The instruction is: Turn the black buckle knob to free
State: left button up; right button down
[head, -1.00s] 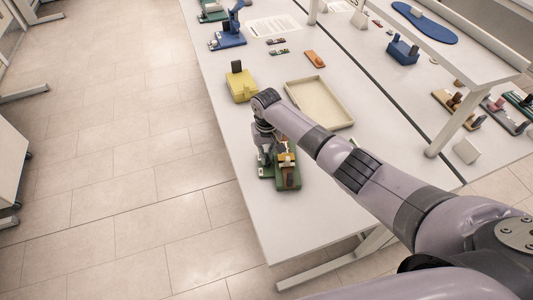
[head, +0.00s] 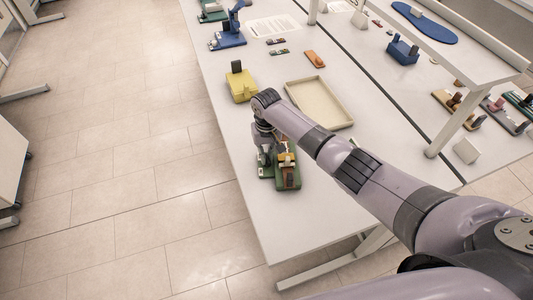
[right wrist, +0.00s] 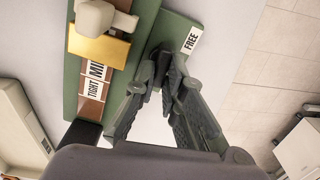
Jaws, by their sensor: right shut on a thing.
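The green test fixture (head: 290,183) stands near the left edge of the table. In the right wrist view its green base (right wrist: 181,28) carries a white FREE label (right wrist: 191,40), and a strip beside it reads TIGHT and MI. My right gripper (right wrist: 167,62) points down at the base beside the FREE label, its fingers closed together on the black buckle knob, which they mostly hide. In the head view the right gripper (head: 265,150) is at the fixture's left side, partly covered by its wrist. My left gripper is not in view.
A tan slider block with a yellow plate (right wrist: 99,46) sits on the fixture beside the gripper. Behind are a yellow fixture (head: 241,88) and a beige tray (head: 320,103). The table front (head: 275,225) is bare. A raised shelf (head: 470,55) stands at right.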

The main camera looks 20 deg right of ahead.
aim_at(267, 156)
jog(key=c, duration=1.7)
grip_release()
jog(key=shift+o, duration=0.2)
jog(key=shift+r, duration=0.1)
notch_tip(267, 156, up, 12)
jog(key=shift+o, duration=0.4)
